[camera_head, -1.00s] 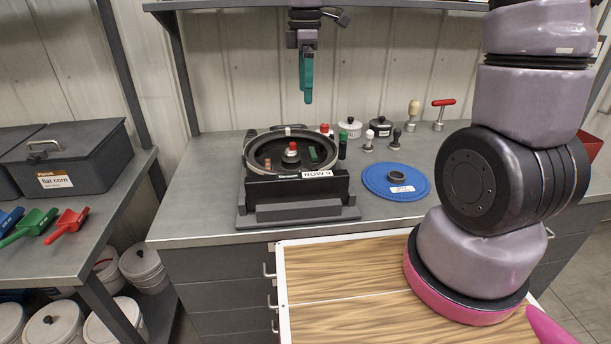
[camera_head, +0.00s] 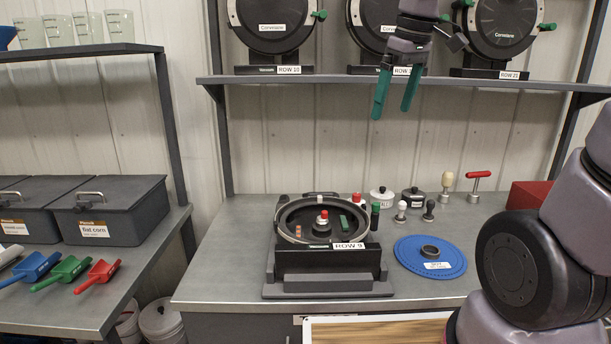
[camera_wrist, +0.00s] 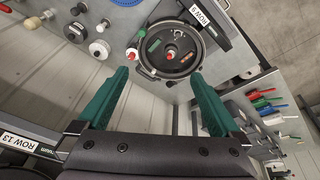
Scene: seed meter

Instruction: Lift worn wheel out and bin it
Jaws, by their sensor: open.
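The open seed meter (camera_head: 320,228), labelled ROW 9, stands in a dark cradle on the grey bench. A dark round part with a red-topped knob (camera_head: 322,218) at its centre shows inside it; I cannot tell whether this is the worn wheel. The meter also shows in the wrist view (camera_wrist: 170,48). My gripper (camera_head: 393,92) is open and empty, high above the bench, in front of the upper shelf and to the right of the meter. Its green fingers also show in the wrist view (camera_wrist: 157,85), apart from the meter.
A blue round mat (camera_head: 452,262) with a dark ring (camera_head: 430,252) lies right of the meter. Several small knobs and pots stand behind. A red box (camera_head: 528,195) is at the bench's right. The shelf (camera_head: 300,79) with meters is close to my gripper. Scoops (camera_head: 70,267) lie left.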

